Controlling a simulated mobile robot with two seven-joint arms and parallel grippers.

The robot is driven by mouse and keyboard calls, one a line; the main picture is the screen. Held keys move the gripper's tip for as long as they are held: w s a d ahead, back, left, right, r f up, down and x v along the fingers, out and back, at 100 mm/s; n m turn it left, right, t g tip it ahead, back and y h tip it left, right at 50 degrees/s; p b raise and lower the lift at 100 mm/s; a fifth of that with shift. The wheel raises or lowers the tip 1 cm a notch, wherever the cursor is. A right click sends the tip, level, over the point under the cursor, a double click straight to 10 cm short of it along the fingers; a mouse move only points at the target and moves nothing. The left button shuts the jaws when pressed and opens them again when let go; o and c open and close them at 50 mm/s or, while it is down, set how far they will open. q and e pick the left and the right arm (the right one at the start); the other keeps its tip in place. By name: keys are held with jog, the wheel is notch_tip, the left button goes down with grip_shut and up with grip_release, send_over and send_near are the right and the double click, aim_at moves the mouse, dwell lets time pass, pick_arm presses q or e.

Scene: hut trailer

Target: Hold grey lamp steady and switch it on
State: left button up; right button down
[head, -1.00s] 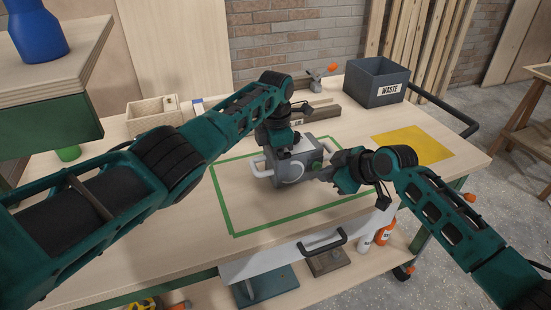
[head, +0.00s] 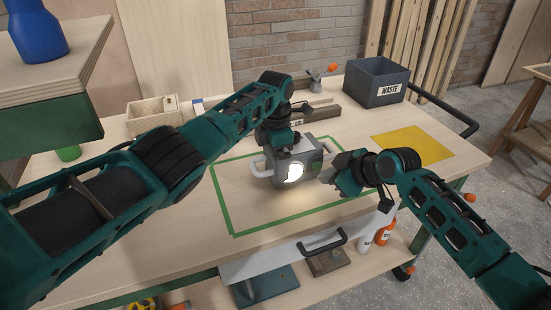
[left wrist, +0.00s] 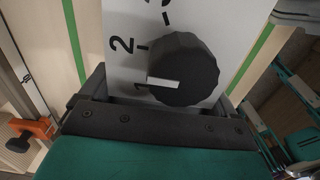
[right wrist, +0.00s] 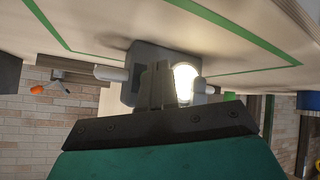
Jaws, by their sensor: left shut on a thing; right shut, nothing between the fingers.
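The grey lamp (head: 309,157) stands upright on the workbench inside a green outlined rectangle, with pale handles at its sides. My left gripper (head: 281,146) is shut on the lamp's body from above. In the left wrist view its fingers flank a light grey top face (left wrist: 121,76) with a black dial (left wrist: 184,70), whose white mark points toward the "1". My right gripper (head: 326,177) is shut and empty, just right of the lamp; its closed fingers (right wrist: 158,86) overlap the lamp in the right wrist view.
A grey waste bin (head: 377,83) and a yellow sheet (head: 413,144) are on the bench's right side. A wooden box (head: 152,115) and a small vise (head: 316,80) are at the back. The bench in front of the lamp is clear.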

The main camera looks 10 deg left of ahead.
jog(key=shift+s+d, duration=0.15)
jog(key=shift+s, duration=0.05)
jog(key=shift+s+d, duration=0.55)
jog(key=shift+s, duration=0.25)
jog(key=shift+s+d, duration=0.6)
jog(key=shift+s, duration=0.2)
jog(key=shift+s+d, duration=0.55)
jog(key=shift+s, duration=0.25)
pick_arm(q)
jog(key=o, duration=1.1)
jog(key=shift+r, duration=0.1)
